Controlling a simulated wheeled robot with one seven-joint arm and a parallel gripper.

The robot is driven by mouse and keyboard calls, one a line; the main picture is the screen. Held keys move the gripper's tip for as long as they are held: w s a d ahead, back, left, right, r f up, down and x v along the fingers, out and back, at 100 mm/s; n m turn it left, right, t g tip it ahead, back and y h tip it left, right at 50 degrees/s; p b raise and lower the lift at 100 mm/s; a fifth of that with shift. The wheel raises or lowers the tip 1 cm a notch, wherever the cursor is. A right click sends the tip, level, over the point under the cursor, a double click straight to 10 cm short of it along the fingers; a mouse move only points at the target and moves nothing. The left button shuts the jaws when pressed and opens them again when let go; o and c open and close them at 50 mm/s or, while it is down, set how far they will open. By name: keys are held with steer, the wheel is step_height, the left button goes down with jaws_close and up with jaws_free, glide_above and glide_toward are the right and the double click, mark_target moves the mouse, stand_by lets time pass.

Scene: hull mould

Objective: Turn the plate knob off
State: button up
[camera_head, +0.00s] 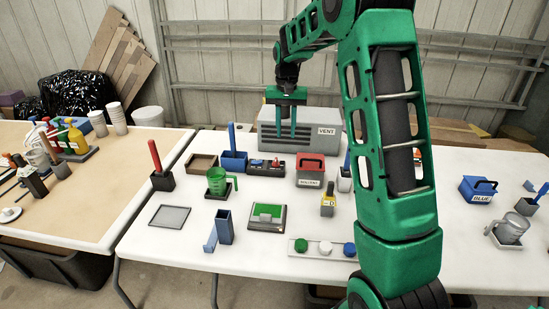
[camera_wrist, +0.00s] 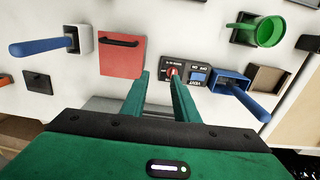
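The control panel is a small dark box (camera_head: 266,171) on the white table, in front of the grey vent box. In the wrist view, the panel (camera_wrist: 205,67) shows a red knob (camera_wrist: 172,71) and a blue labelled part (camera_wrist: 198,78). Small lettering around the knob is too blurred to read. My gripper (camera_head: 286,137) is open and empty, fingers pointing down, above and behind the panel in the head view. In the wrist view, the gripper (camera_wrist: 160,77) has its fingers apart, with the right fingertip close to the knob and hiding part of it. Contact cannot be told.
A red-lidded box (camera_head: 311,170) stands right of the panel, and a blue holder (camera_head: 233,161) with a handle stands left. The grey vent box (camera_head: 300,128) is behind. A green jug (camera_head: 217,182) and a green-topped device (camera_head: 267,216) are nearer the front.

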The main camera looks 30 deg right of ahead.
glide_above(276, 159)
step_height(276, 159, down, 3)
step_height(276, 159, down, 11)
steer(key=shift+w, duration=0.1)
stand_by(0.4)
jaws_close()
